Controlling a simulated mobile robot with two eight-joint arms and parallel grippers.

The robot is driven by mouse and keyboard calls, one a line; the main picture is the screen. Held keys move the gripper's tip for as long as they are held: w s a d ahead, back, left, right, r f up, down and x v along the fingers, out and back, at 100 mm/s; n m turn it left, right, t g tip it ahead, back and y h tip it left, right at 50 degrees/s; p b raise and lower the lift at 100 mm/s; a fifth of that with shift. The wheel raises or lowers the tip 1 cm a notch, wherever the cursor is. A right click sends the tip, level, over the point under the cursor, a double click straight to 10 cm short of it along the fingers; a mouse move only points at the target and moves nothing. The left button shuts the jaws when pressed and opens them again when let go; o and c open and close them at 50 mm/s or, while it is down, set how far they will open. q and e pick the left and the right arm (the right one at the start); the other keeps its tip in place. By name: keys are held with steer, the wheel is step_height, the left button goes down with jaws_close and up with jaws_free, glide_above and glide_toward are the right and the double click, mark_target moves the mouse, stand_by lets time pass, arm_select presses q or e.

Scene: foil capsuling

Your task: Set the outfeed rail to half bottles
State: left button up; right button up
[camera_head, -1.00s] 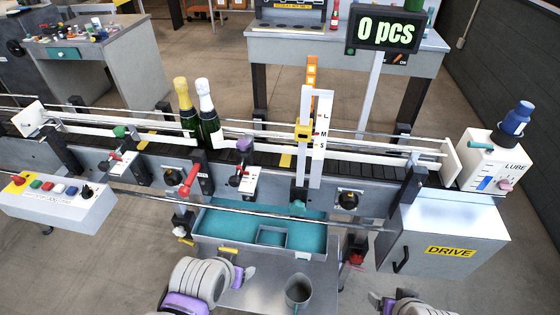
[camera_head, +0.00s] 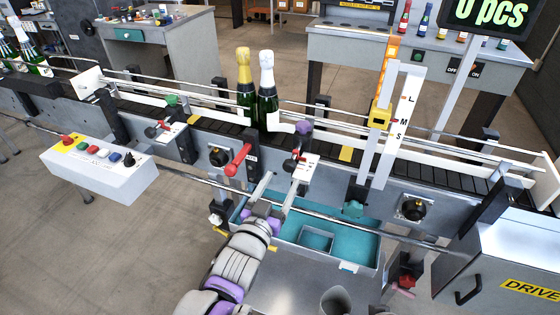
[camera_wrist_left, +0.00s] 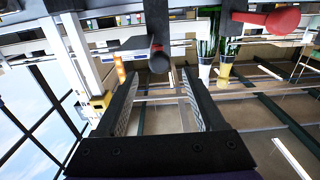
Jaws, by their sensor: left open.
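A rail adjuster with a purple knob (camera_head: 303,128), a small dark-and-red lever (camera_head: 291,165) and a white marked plate (camera_head: 307,167) sits on the conveyor's near side, right of the bottles. Its plate marks are too small to read. My left gripper (camera_head: 281,184) is open and empty in front of and just below this adjuster. In the left wrist view my open fingers (camera_wrist_left: 160,88) point toward a dark round-ended post (camera_wrist_left: 158,55), which shows between them, apparently beyond the tips. My right gripper is out of view.
A red handle (camera_head: 238,160) stands close left of my gripper. A similar adjuster with a green knob (camera_head: 172,100) is further left. Two bottles (camera_head: 267,95) stand on the belt. An L-M-S scale (camera_head: 400,130) rises at right, above a teal tray (camera_head: 345,245).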

mark_target(293, 157)
arm_select(q)
steer(key=x, duration=0.9)
steer(key=shift+w+d, duration=0.15)
steer(key=shift+w, duration=0.2)
jaws_close()
stand_by(0.9)
